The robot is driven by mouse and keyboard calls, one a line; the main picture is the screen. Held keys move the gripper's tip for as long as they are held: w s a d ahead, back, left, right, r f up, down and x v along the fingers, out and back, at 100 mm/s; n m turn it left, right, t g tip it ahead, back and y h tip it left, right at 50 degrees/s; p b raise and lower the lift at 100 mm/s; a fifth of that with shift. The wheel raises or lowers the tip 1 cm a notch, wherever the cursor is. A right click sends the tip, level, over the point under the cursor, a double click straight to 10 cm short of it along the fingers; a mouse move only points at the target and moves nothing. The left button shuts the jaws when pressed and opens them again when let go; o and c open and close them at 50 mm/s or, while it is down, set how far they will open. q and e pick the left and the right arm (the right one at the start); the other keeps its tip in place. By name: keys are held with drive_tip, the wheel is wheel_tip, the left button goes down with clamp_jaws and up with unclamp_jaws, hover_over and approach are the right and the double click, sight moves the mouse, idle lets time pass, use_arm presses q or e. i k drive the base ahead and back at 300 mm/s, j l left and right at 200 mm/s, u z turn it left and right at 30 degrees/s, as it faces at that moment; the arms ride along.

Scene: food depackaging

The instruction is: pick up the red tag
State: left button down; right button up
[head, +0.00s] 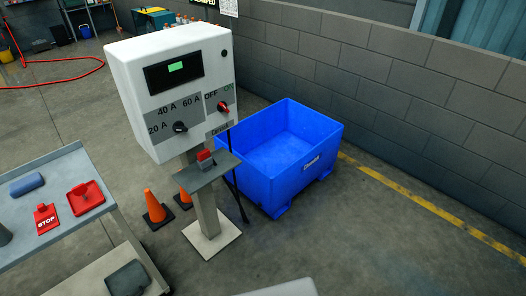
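The red tag (46,218) with white "STOP" lettering lies flat on the top of the grey cart (78,235) at the left of the head view. A red lockout piece (85,197) lies just right of it, apart from it. A blue rounded object (27,185) lies behind the tag on the same top. Neither of my grippers can be made out in the head view.
A white control box (190,55) stands on a post, with a red and grey item (205,158) on its small shelf. Orange cones (156,207) stand by the post. A blue bin (290,150) stands by the wall. A dark object (4,235) is cut off at left.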

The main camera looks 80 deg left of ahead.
sight(46, 219)
drive_tip(key=k, duration=0.6)
drive_tip(key=u, duration=3.8)
drive_tip(key=l+u, duration=0.15)
drive_tip(key=u, duration=0.2)
drive_tip(key=l+u, duration=0.15)
drive_tip(key=u, duration=0.2)
drive_tip(key=i+l, duration=0.1)
drive_tip(key=l, duration=0.55)
